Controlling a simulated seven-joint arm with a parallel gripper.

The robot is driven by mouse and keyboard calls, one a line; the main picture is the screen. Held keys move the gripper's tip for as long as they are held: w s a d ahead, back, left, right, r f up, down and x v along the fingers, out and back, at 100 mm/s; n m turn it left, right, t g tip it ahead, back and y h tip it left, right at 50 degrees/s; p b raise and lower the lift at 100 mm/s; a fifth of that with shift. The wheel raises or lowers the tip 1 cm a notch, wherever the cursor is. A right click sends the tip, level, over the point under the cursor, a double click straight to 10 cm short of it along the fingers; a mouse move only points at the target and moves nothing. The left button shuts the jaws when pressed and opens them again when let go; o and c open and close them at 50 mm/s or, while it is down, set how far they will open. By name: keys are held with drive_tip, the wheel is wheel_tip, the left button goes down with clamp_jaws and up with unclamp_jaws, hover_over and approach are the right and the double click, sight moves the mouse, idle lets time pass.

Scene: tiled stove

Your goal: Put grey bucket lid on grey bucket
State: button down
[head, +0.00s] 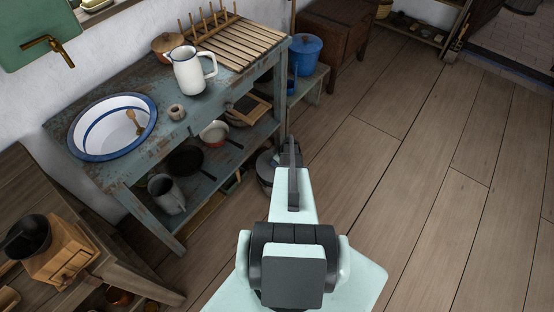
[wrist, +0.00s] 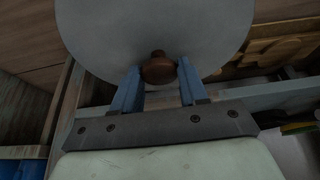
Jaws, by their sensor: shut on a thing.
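A round grey lid (wrist: 150,30) with a brown knob (wrist: 159,68) fills the top of the wrist view. My gripper (wrist: 159,74) is shut on the knob, one blue finger on each side of it. In the head view my arm hides the gripper. A grey rounded thing (head: 264,166) shows just left of my arm, beside the washstand's right leg. It is partly hidden, and I cannot tell whether it is the bucket, the lid or both.
A worn blue washstand (head: 108,172) carries a basin (head: 88,128), a white jug (head: 187,75) and a wooden rack (head: 232,45). Pans stand on its lower shelf. A blue lidded pot (head: 306,56) is behind. The wooden floor (head: 400,190) at right is clear.

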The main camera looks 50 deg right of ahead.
drive_tip(key=shift+f, duration=2.45)
drive_tip(key=c, duration=0.5)
unclamp_jaws()
drive_tip(key=v, duration=1.4)
drive_tip(key=shift+f, duration=0.1)
